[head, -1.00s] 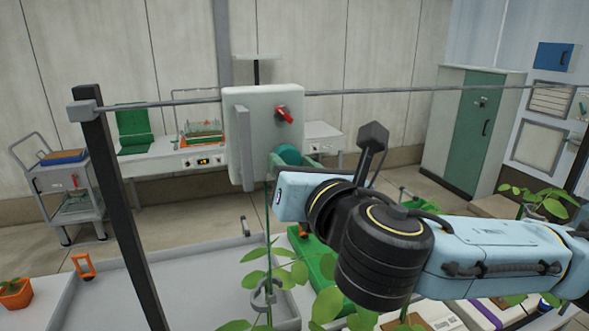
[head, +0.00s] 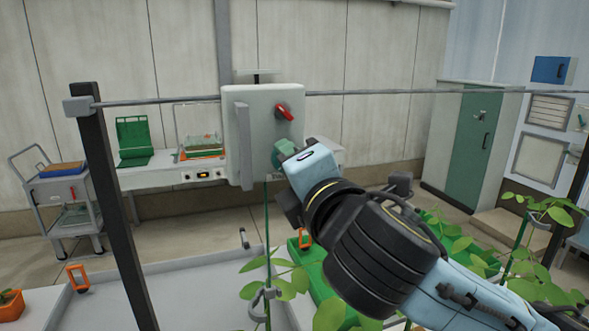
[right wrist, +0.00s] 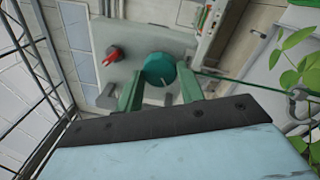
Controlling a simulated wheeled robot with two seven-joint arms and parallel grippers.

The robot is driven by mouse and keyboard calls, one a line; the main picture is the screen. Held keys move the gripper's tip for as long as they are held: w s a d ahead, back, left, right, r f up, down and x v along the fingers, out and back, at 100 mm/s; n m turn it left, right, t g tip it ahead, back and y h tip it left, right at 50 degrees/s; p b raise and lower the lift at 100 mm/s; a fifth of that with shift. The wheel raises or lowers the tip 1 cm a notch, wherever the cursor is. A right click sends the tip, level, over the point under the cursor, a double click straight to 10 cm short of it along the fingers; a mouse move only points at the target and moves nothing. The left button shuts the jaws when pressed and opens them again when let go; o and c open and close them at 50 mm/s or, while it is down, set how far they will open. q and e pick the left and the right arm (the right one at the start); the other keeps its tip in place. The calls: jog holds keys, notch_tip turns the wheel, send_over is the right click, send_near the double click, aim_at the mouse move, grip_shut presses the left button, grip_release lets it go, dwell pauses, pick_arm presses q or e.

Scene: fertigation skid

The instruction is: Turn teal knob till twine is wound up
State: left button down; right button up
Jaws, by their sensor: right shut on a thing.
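The teal knob (head: 281,154) sits low on the right side of a pale grey box (head: 248,110). In the right wrist view the teal knob (right wrist: 160,67) shows its round face with a pale mark on its lower part. My right gripper (right wrist: 160,72) has its green fingers on either side of the knob, shut on it. In the head view my wrist hides most of the fingers. The green twine (head: 267,225) hangs straight down from under the box to the plant. My left gripper is in neither view.
A red switch (head: 284,111) is on the box above the knob. A horizontal rail (head: 400,92) runs behind it, with a dark post (head: 120,200) at left. Leafy plants (head: 275,280) and a grey tray (head: 200,285) lie below. A green cabinet (head: 470,145) stands at right.

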jog(key=m, duration=0.5)
jog(key=shift+m+h, duration=0.3)
jog(key=shift+m, duration=0.1)
dwell(0.3)
jog(key=o, duration=1)
